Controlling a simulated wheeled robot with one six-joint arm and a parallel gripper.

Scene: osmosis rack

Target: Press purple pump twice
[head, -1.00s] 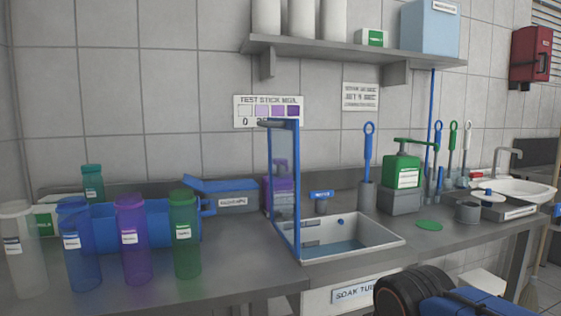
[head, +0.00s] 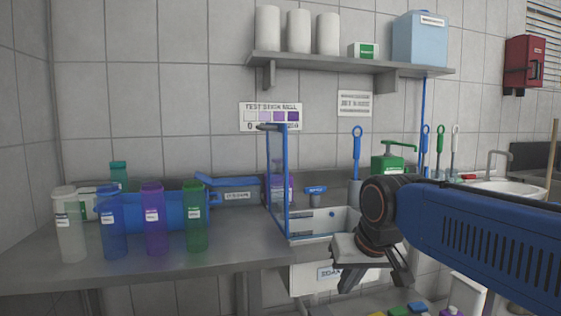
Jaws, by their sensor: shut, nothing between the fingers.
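A purple container (head: 288,189) stands on the counter against the wall, partly hidden by a clear panel (head: 277,170) in a blue frame. In the head view its pump top is hard to make out behind the panel. My gripper (head: 372,268) is shut and empty, in front of the soak tub and to the right of and nearer than the purple container. It touches nothing that I can see. A green pump bottle (head: 388,166) stands further right, partly hidden by my arm.
Purple (head: 154,225), blue, green and clear bottles stand at the left, by a blue bin (head: 170,210). The white soak tub (head: 305,222) is sunk in the counter. A shelf (head: 340,66) hangs above.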

